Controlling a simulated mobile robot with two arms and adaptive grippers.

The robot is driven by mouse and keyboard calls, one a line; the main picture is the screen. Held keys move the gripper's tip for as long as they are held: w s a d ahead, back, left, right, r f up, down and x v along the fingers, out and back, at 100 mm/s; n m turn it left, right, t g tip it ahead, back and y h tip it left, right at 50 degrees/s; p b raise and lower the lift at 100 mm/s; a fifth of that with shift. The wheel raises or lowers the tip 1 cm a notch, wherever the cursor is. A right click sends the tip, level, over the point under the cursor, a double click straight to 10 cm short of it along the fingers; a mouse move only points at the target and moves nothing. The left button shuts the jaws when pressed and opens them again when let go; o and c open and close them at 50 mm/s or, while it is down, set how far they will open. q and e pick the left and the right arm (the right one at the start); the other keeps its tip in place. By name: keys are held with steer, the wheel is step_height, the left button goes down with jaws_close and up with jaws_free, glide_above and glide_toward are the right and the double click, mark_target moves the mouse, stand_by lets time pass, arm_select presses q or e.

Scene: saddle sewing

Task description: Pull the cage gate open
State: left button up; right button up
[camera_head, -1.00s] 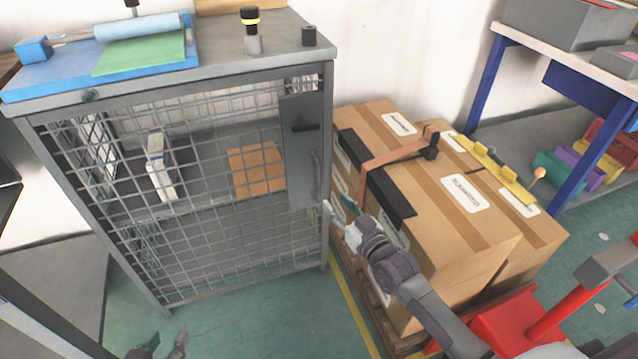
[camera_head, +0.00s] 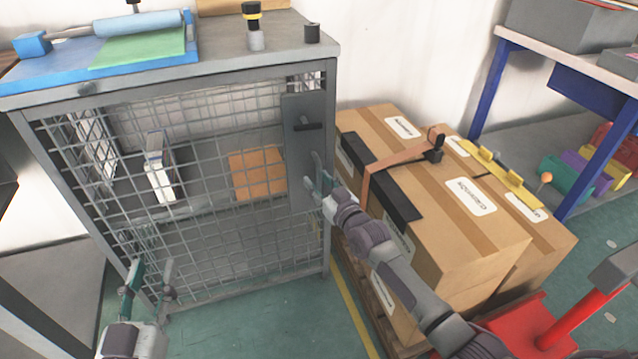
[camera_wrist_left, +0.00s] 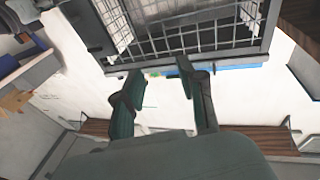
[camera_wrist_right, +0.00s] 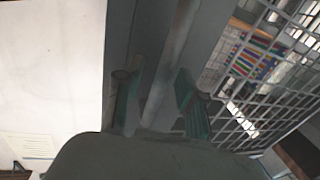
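The cage (camera_head: 330,230) is a grey metal cabinet with a wire mesh gate (camera_head: 190,200). The gate looks shut, flush in its frame. A grey lock plate (camera_head: 301,150) is on its right edge, with an upright bar handle, mostly hidden by my right gripper in the head view. My right gripper (camera_head: 316,178) is at this handle. In the right wrist view its open fingers stand on either side of the handle bar (camera_wrist_right: 168,65), with a gap showing. My left gripper (camera_head: 150,275) is open and empty, in front of the gate's lower left.
Cardboard boxes (camera_head: 460,235) on a wooden pallet stand close to the cage's right, beside my right arm. A red stand (camera_head: 515,315) is at lower right. A blue-legged bench (camera_head: 485,85) is behind. Green floor (camera_head: 265,325) is clear in front of the cage.

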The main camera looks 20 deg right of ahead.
jaws_close()
stand_by(0.3)
